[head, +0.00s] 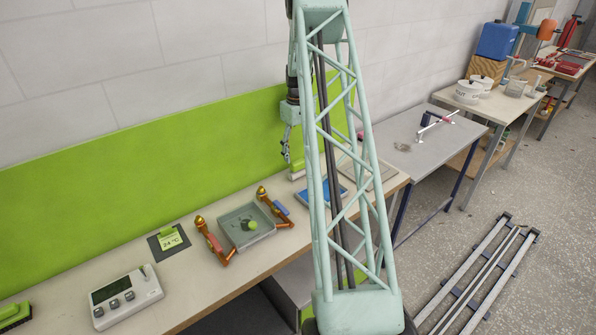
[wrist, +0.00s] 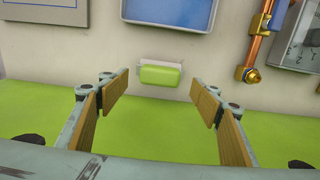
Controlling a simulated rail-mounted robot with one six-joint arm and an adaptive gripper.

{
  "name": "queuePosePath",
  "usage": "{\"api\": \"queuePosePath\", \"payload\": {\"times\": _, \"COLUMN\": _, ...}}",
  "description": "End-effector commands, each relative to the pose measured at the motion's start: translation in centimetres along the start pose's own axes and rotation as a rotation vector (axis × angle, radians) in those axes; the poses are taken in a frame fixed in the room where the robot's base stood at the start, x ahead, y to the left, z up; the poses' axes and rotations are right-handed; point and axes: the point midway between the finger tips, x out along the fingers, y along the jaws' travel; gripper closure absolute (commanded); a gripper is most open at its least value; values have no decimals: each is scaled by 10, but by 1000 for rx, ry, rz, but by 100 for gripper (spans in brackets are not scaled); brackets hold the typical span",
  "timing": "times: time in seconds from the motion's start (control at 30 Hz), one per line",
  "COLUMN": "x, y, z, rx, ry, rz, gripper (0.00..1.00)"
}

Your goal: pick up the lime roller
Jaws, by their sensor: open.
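The lime roller (wrist: 161,75) is a short, rounded lime-green block in the wrist view, lying against a white backing on the pale bench. In the head view a lime and white piece (head: 297,172) shows just below my gripper (head: 287,150), close to the green back panel. In the wrist view my gripper (wrist: 160,92) is open, with its wood-coloured finger pads wide apart. The roller appears between and beyond the fingertips, with nothing held. My arm's lattice link hides part of the bench to the right in the head view.
The green back panel (head: 150,185) rises behind the bench. A blue tray (head: 318,192) lies close to the roller. A grey tray (head: 262,237) with copper pipe fittings (head: 212,240) beside it stands to the left. A white device (head: 125,297) is at the front left.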

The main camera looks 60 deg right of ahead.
Motion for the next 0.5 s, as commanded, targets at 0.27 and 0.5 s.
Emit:
{"api": "queuePosePath", "payload": {"times": 0.27, "x": 8, "y": 0, "z": 0, "rx": 0, "ry": 0, "rz": 0, "gripper": 42}}
{"api": "queuePosePath", "payload": {"times": 0.5, "x": 8, "y": 0, "z": 0, "rx": 0, "ry": 0, "rz": 0, "gripper": 42}}
